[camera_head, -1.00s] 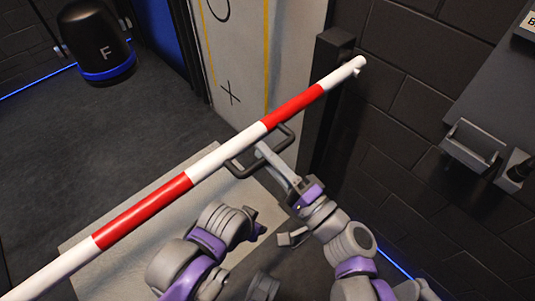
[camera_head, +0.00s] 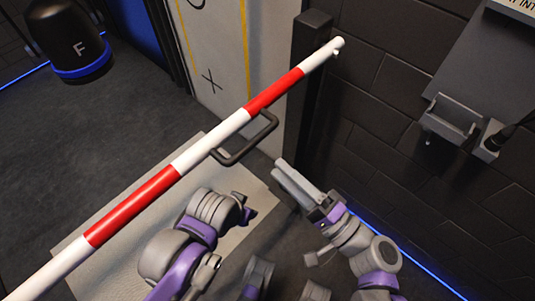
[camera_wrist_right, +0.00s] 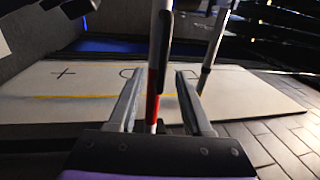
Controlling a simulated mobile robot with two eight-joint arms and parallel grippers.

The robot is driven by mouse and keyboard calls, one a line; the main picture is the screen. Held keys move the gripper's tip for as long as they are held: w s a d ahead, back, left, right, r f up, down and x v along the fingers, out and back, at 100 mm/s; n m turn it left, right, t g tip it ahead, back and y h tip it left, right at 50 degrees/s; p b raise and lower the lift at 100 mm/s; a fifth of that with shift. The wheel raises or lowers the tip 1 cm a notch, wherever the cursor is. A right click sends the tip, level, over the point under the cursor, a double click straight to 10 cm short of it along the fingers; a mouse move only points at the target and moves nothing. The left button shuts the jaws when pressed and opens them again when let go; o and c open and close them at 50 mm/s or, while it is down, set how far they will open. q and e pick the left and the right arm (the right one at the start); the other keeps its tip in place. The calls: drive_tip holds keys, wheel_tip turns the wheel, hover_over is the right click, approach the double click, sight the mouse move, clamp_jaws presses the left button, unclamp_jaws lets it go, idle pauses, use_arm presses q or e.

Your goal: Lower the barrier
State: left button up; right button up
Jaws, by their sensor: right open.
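The red-and-white striped barrier arm (camera_head: 162,186) runs diagonally across the head view from lower left to upper right, up to a dark post (camera_head: 307,80). A dark loop handle (camera_head: 247,152) sits on its side facing me. My right gripper (camera_head: 279,168) is open and empty, just below and right of the handle and apart from it. In the right wrist view, the barrier arm (camera_wrist_right: 152,108) shows beyond and between the open fingers (camera_wrist_right: 155,82). My left gripper (camera_head: 248,207) is low in the middle of the head view; its jaws are too unclear to read.
A grey wall panel (camera_head: 455,85) with a bracket handle (camera_head: 450,122) is at the right on the dark brick wall. A black bin-like object marked F (camera_head: 72,40) stands at upper left. A pale panel with marks (camera_head: 212,55) is behind the barrier.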

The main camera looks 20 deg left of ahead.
drive_tip(key=shift+v, duration=0.95)
